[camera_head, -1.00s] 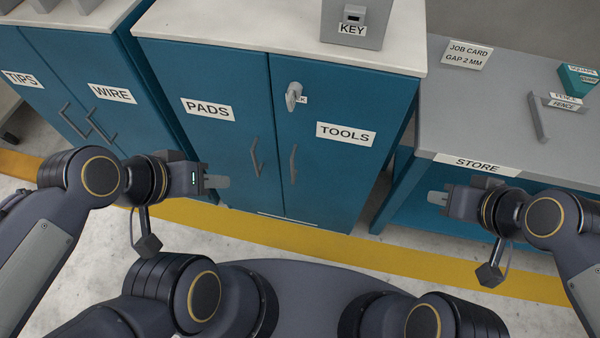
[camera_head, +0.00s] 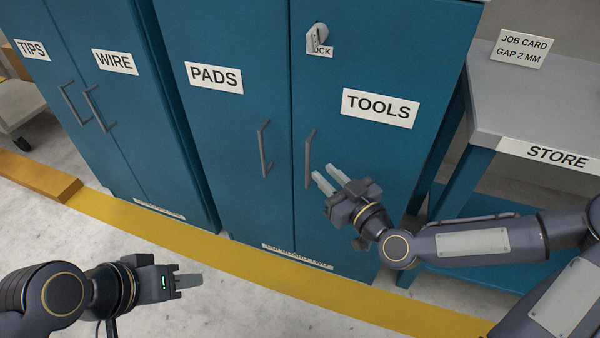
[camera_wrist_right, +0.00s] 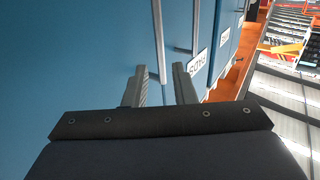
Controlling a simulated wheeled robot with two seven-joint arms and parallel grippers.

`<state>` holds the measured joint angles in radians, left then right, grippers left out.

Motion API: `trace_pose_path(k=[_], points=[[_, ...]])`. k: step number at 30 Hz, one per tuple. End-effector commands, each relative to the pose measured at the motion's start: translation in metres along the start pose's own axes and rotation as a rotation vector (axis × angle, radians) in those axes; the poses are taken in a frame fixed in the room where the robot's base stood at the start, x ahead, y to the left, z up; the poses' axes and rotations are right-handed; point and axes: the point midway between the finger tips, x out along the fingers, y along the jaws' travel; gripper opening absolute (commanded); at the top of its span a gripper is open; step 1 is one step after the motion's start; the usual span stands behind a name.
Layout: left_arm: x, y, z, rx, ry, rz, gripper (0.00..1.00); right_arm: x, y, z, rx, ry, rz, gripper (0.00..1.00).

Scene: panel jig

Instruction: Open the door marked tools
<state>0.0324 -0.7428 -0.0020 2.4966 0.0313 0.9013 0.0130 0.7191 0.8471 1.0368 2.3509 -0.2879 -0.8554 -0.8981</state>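The blue door marked TOOLS (camera_head: 380,108) is shut, to the right of the PADS door. Its grey bar handle (camera_head: 309,158) stands near its left edge. A light grey key or knob (camera_head: 317,37) sits at the lock above it. My right gripper (camera_head: 325,174) is open, its fingertips close to the handle's lower right. In the right wrist view a pale upright bar, seemingly this handle (camera_wrist_right: 158,40), shows ahead, in line with the gap between the parted fingers (camera_wrist_right: 162,82); contact cannot be told. My left gripper (camera_head: 190,281) is low at left, away from the doors; its finger gap is unclear.
The PADS door (camera_head: 225,120) with its own handle (camera_head: 264,150) is directly left. The TIPS and WIRE cabinet (camera_head: 95,85) stands further left. The grey STORE table (camera_head: 500,100) is at right, beside my right arm. Clear floor (camera_head: 260,300) lies in front.

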Motion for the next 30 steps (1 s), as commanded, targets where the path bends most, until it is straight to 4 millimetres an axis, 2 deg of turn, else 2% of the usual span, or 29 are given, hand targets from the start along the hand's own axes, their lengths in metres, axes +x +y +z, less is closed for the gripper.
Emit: trace_pose_path(k=[13,18,25,26,30], points=[[0.010,-0.005,0.005,0.000,0.000,0.000,0.36,0.064,-0.001,0.000,0.003,0.000,-0.002,0.24],[0.011,-0.005,0.006,0.000,0.000,0.000,0.36,0.074,-0.001,0.000,0.002,-0.002,-0.002,0.24],[0.011,-0.005,0.006,0.000,0.000,0.000,0.36,0.075,-0.001,-0.001,0.001,-0.002,-0.002,0.24],[0.011,-0.005,0.006,0.000,0.000,0.000,0.36,0.075,-0.001,-0.001,0.001,-0.002,-0.002,0.23],[0.011,-0.005,0.006,0.000,0.000,0.000,0.36,0.075,-0.001,-0.001,0.001,-0.003,-0.002,0.04]])
